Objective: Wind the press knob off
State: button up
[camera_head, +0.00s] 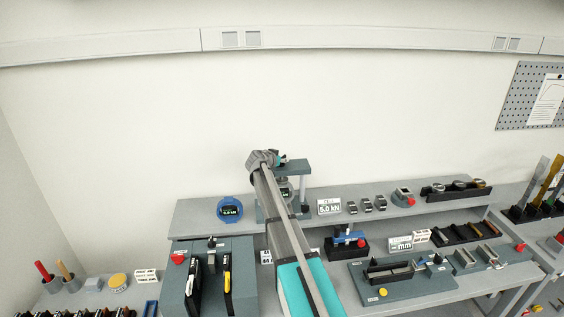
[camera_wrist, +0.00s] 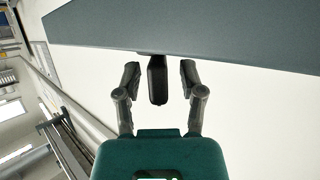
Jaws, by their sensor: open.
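The press is a grey-blue frame on the back shelf, and its top plate (camera_head: 296,167) shows just right of my wrist in the head view. In the wrist view a wide grey plate (camera_wrist: 200,30) crosses the top of the picture. A dark, narrow knob (camera_wrist: 157,82) sticks out from this plate. My gripper (camera_wrist: 160,72) is open, with one finger on each side of the knob and a visible gap on both sides. In the head view my gripper (camera_head: 283,161) is small at the press top, and the knob cannot be made out there.
A blue round gauge (camera_head: 230,209) stands left of the press, and a "5.0 kN" sign (camera_head: 329,206) stands right of it. Several small blocks and a rack (camera_head: 455,192) line the shelf. Fixtures (camera_head: 400,275) fill the lower bench.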

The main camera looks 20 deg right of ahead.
jog(key=shift+c, duration=0.2)
grip_shut()
jog(key=shift+n+t+y, duration=0.3)
jog(key=shift+n+t, duration=0.3)
jog(key=shift+t, duration=0.1)
jog(key=shift+n+t+y, duration=1.1)
jog(key=shift+n+y, duration=0.3)
jog(key=shift+n, duration=0.1)
jog(key=shift+n+t+y, duration=0.4)
jog(key=shift+n+y, duration=0.2)
jog(key=shift+n+t+y, duration=0.6)
jog(key=shift+n+y, duration=2.2)
jog(key=shift+y, duration=0.4)
jog(key=shift+o, duration=0.2)
grip_release()
